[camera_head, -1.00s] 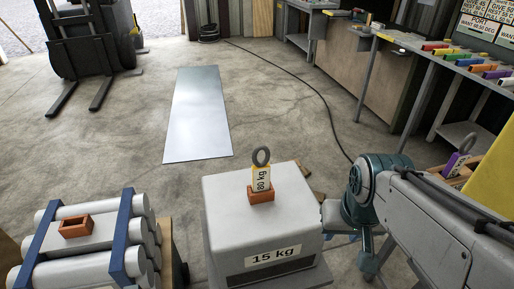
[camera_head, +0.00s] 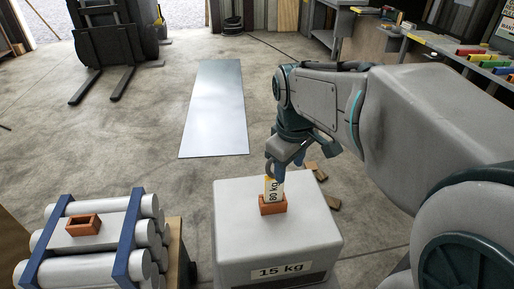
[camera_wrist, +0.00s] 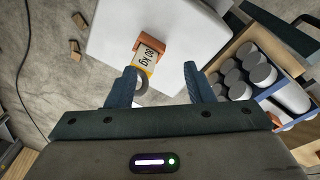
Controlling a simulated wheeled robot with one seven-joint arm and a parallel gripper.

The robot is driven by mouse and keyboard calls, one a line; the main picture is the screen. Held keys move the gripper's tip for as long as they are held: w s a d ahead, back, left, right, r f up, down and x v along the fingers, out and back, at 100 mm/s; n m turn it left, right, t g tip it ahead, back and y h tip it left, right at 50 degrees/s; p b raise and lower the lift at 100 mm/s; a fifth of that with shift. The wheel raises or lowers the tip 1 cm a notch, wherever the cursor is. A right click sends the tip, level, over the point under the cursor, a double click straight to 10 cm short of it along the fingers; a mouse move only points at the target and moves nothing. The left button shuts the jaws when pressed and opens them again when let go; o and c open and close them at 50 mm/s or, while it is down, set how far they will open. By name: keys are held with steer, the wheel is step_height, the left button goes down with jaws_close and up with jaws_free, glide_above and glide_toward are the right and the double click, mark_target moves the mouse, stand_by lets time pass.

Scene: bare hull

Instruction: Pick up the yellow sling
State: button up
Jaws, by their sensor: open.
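The yellow sling (camera_head: 273,188) stands upright in an orange holder (camera_head: 272,205) on top of a grey block labelled 15 kg (camera_head: 300,230). It has a white kg label, a yellow band and a grey ring at its top. In the wrist view the sling (camera_wrist: 147,59) lies ahead of my gripper (camera_wrist: 158,80), with its ring close to the left finger. My gripper is open, with nothing held. In the head view my gripper (camera_head: 279,172) is just above the sling, and its fingers partly hide the ring.
White cylinders in a blue frame (camera_head: 128,240) stand at the left, with an empty orange holder (camera_head: 83,225) on top. A metal sheet (camera_head: 215,110) lies on the floor behind. A forklift (camera_head: 112,40) is at the back left. Small wooden pieces (camera_head: 318,170) lie behind the block.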

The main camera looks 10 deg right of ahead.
steer(key=w+r+n+g, duration=0.2)
steer(key=w+r+n, duration=0.1)
steer(key=w+n, duration=0.95)
steer(key=shift+m+y, duration=0.3)
steer(key=shift+m, duration=0.55)
steer(key=f, duration=0.5)
steer(key=w+f, duration=0.1)
steer(key=f, duration=0.2)
steer(key=shift+d, duration=0.2)
steer(key=shift+s+a+f+p, duration=0.15)
steer(key=shift+f+p, duration=0.3)
steer(key=shift+f, duration=2.2)
jaws_close()
steer(key=shift+r, duration=0.1)
